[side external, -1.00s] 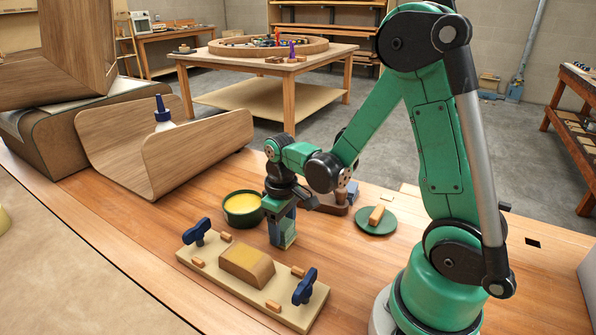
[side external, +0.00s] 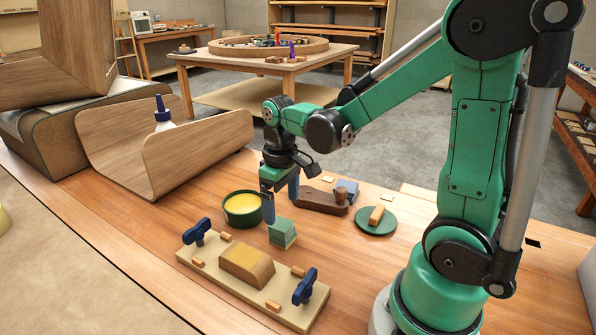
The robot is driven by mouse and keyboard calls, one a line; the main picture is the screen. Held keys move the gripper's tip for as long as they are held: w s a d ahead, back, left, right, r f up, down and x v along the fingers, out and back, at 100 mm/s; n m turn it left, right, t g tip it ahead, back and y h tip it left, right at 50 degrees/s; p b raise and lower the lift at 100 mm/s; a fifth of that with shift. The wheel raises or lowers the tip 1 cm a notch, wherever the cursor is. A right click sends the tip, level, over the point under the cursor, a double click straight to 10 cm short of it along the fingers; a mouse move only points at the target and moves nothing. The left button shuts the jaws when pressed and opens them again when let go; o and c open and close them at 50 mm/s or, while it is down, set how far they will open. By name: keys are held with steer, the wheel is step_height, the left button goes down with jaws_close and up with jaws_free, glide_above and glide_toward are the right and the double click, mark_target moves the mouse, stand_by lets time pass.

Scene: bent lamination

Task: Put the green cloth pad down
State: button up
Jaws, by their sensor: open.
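The green cloth pad (side external: 282,233) sits on the wooden bench, right of the bowl of yellow glue and behind the clamping jig. It looks like a small stacked block. My gripper (side external: 280,207) is open and empty just above and behind the pad, its blue fingers pointing down. One finger is close to the bowl's right rim. I cannot tell from this angle whether a finger touches the pad.
The green bowl (side external: 242,221) holds yellow glue. The jig board (side external: 213,262) carries a curved wooden form (side external: 247,264) and blue clamp knobs. Behind stand a brown block tool (side external: 321,203) and a green disc (side external: 376,228). A bent wood shell (side external: 197,157) stands left.

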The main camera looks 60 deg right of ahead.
mark_target(283, 224)
step_height(283, 224, up, 6)
steer(key=s+a+t, duration=0.1)
steer(key=a+t, duration=0.6)
steer(key=shift+s+r, duration=0.15)
steer(key=shift+s, duration=0.2)
stand_by(0.7)
steer(key=shift+o, duration=0.5)
steer(key=shift+d, duration=0.1)
